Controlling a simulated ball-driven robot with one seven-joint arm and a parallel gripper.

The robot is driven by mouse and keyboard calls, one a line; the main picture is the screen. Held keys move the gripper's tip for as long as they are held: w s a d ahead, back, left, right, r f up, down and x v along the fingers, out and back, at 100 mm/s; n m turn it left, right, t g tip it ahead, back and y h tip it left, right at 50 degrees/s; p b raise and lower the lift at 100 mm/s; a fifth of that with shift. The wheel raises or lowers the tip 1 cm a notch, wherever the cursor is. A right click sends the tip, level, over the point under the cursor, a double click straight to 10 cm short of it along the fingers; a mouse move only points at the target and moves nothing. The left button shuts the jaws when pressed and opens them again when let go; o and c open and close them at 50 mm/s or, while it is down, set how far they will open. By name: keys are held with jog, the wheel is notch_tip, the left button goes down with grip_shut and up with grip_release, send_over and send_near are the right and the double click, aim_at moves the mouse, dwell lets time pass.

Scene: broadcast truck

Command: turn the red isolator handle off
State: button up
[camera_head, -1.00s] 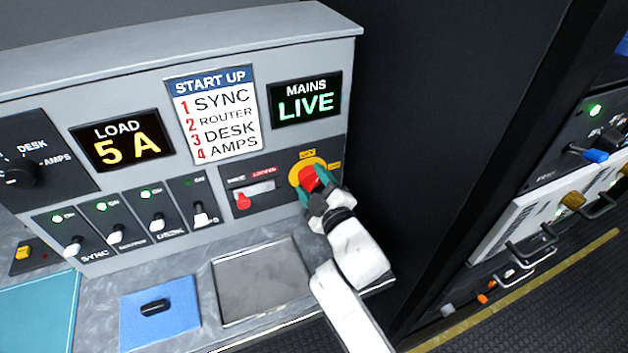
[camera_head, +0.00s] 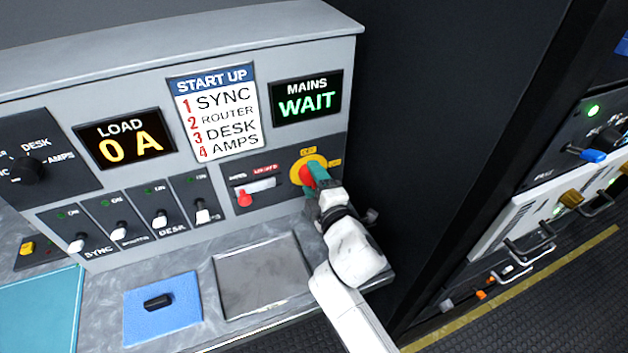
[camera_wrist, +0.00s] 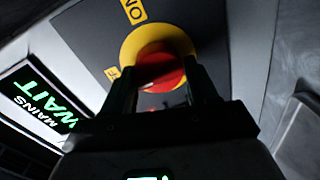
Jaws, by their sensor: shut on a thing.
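The red isolator handle (camera_head: 307,174) sits on a round yellow plate (camera_head: 297,164) at the right end of the grey panel. My gripper (camera_head: 318,176) is at the handle, with its green fingers covering part of it. In the wrist view the red handle (camera_wrist: 160,66) lies between the two dark fingertips of my gripper (camera_wrist: 163,80), which are shut on it. The yellow plate (camera_wrist: 132,45) shows around it, with yellow labels beside it. The mains display (camera_head: 306,98) reads WAIT in green. The load display (camera_head: 124,138) reads 0 A.
A blue pad with a black piece (camera_head: 158,302) and a grey tray (camera_head: 226,313) lie on the desk. A dark wall stands close on the right.

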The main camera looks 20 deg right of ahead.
jog(key=shift+r, duration=0.25)
jog(key=o, duration=1)
jog(key=shift+f, duration=0.15)
jog(key=s, duration=1)
jog(key=shift+s+r, duration=0.35)
